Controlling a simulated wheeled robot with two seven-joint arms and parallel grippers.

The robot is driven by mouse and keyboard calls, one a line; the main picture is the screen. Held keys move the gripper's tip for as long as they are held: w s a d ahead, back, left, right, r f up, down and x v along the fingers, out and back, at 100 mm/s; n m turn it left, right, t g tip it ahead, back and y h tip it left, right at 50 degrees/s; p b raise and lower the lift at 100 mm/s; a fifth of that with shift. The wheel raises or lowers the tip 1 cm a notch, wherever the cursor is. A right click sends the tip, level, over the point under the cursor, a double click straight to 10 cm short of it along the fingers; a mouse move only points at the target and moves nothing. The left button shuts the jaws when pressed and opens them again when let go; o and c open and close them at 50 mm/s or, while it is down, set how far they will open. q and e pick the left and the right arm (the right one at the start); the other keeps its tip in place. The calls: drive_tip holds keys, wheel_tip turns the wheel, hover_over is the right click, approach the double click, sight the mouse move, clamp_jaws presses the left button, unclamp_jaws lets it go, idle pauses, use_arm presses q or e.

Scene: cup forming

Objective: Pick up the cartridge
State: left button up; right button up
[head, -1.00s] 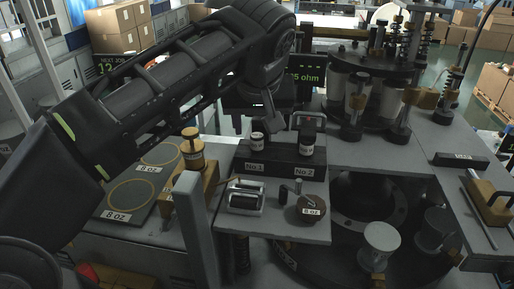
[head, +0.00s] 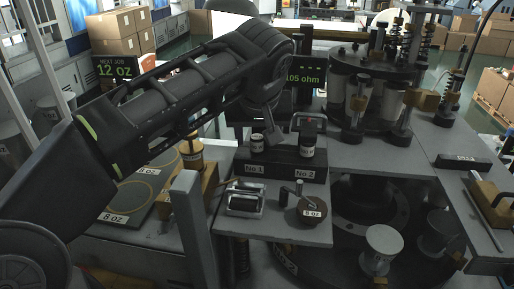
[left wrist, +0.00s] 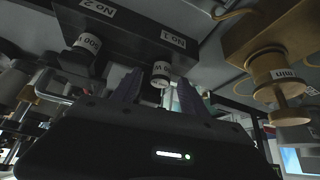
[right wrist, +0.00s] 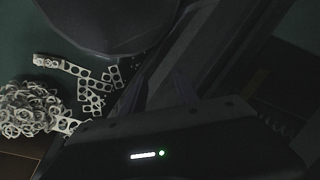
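Two small dark cartridges with white labels stand upright in a dark block (head: 281,164) marked No 1 and No 2. The No 1 cartridge (head: 257,144) is on the left and the No 2 cartridge (head: 308,146) on the right. My left gripper (head: 272,137) is down at the No 1 cartridge. In the left wrist view its two fingers stand apart on either side of the No 1 cartridge (left wrist: 161,76); I cannot tell whether they touch it. The No 2 cartridge (left wrist: 86,46) is off to the side. My right gripper (right wrist: 160,82) is open and empty, away from the bench.
A brass weight-like piece (head: 192,152) stands left of the block. A round press (head: 375,75) stands behind right. In the right wrist view, scrap rings (right wrist: 30,108) lie below.

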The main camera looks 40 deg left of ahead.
use_arm(q)
clamp_jaws()
idle(0.3)
drive_tip(key=shift+r, duration=0.15)
idle(0.3)
